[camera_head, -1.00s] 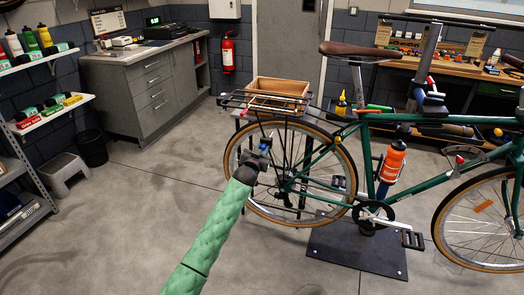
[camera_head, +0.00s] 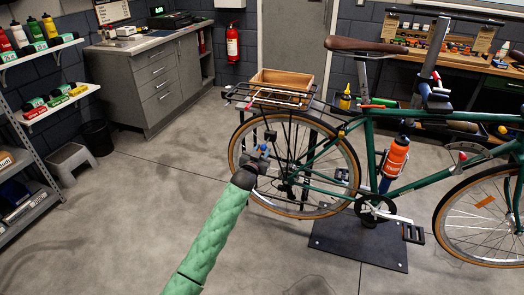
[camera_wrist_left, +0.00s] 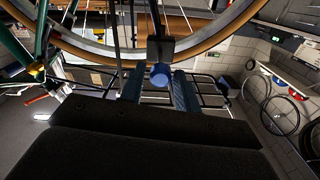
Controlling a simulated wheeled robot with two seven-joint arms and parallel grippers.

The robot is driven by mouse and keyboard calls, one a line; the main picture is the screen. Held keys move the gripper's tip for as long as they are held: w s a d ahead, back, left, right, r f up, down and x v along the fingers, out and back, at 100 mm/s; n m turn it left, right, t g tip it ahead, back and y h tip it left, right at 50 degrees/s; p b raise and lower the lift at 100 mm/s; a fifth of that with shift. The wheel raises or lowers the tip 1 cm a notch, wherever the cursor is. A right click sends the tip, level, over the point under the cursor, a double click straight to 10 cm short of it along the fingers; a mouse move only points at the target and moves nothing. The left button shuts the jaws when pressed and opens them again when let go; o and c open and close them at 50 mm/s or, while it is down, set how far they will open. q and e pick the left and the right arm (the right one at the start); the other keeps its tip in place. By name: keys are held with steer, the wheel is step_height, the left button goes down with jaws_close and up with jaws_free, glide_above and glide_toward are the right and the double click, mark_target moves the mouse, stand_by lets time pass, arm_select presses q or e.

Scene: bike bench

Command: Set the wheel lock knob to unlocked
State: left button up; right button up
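The wheel lock knob (camera_wrist_left: 160,75) is a small blue knob under a dark block at the wheel rim in the left wrist view. My left gripper (camera_wrist_left: 158,82) is open, with one blue-grey finger on each side of the knob and visible gaps between. I cannot tell how deep the knob sits between the fingertips. In the head view my left gripper (camera_head: 263,155) is at the left part of the green bike's rear wheel (camera_head: 352,181), and the knob is hard to make out there. The knob's setting cannot be read. My right gripper is out of view.
A rear rack (camera_head: 240,97) with a wooden crate (camera_head: 283,79) sits above the wheel. The bike stands on a dark floor plate (camera_head: 350,247). A grey cabinet (camera_head: 160,85) and shelves (camera_head: 40,160) stand to the left.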

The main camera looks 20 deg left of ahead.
arm_select(q)
steer(key=shift+o, duration=1)
steer(key=shift+s+r, duration=0.1)
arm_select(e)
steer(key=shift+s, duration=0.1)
arm_select(q)
steer(key=shift+s, duration=0.1)
steer(key=s+b, duration=0.1)
steer(key=s, duration=0.2)
steer(key=shift+s+a, duration=0.1)
steer(key=shift+s, duration=0.1)
glide_toward(262, 150)
steer(key=shift+w+r+b, duration=0.25)
steer(key=shift+w+b, duration=0.15)
steer(key=shift+w, duration=0.1)
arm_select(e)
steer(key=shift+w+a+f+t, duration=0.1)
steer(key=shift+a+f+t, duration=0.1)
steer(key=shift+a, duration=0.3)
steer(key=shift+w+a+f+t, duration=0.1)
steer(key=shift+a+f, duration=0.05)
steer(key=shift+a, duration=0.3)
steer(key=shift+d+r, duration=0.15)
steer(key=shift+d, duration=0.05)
